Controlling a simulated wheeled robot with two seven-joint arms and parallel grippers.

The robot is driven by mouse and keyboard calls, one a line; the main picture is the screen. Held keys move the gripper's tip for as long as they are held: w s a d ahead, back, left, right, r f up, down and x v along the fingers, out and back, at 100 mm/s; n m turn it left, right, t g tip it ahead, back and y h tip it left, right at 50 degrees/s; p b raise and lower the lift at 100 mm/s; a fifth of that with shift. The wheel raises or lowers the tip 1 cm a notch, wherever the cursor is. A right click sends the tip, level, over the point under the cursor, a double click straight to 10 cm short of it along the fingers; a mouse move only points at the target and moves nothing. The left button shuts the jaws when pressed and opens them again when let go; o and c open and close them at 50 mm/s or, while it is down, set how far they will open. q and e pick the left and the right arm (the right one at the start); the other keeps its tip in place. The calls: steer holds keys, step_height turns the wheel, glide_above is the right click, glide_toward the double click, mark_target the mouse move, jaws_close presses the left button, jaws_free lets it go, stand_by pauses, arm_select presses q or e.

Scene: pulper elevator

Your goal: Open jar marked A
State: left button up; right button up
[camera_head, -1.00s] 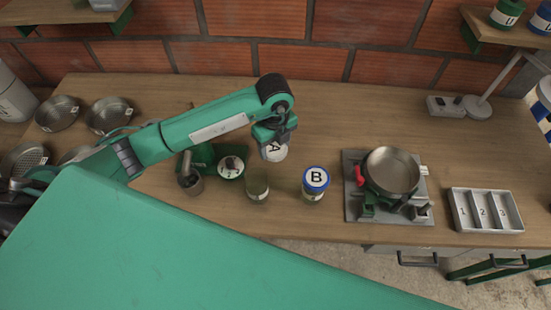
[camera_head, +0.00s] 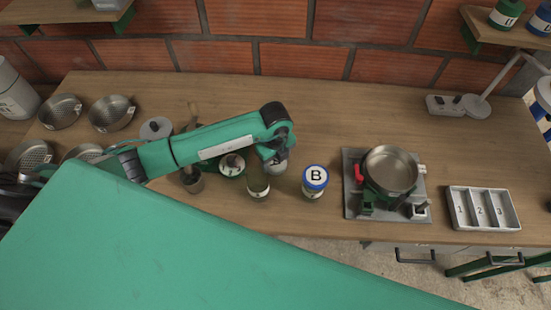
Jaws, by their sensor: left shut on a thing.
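A glass jar (camera_head: 258,188) stands on the wooden bench near its front edge. My left gripper (camera_head: 275,158) is shut on a pale round lid (camera_head: 279,167), just right of and above this jar. The lid's letter cannot be read now; its face showed an A earlier. The lid looks apart from the jar, though the arm and gripper partly cover the jar's top, so its rim cannot be seen well. A jar with a blue-rimmed lid marked B (camera_head: 315,181) stands to the right, lid on. My right gripper is not in view.
A burner with a pan (camera_head: 390,171) and a tray with compartments 1, 2, 3 (camera_head: 483,209) stand to the right. A green device (camera_head: 232,166) and a metal cup (camera_head: 193,182) stand under my left arm. Several sieves (camera_head: 111,113) lie at left. The back middle of the bench is clear.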

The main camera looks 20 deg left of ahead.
mark_target(275, 163)
arm_select(q)
steer(key=o, duration=1.1)
steer(key=shift+r, duration=0.55)
step_height(275, 163, up, 11)
steer(key=b, duration=0.2)
steer(key=shift+r+b, duration=0.1)
steer(key=shift+b, duration=0.25)
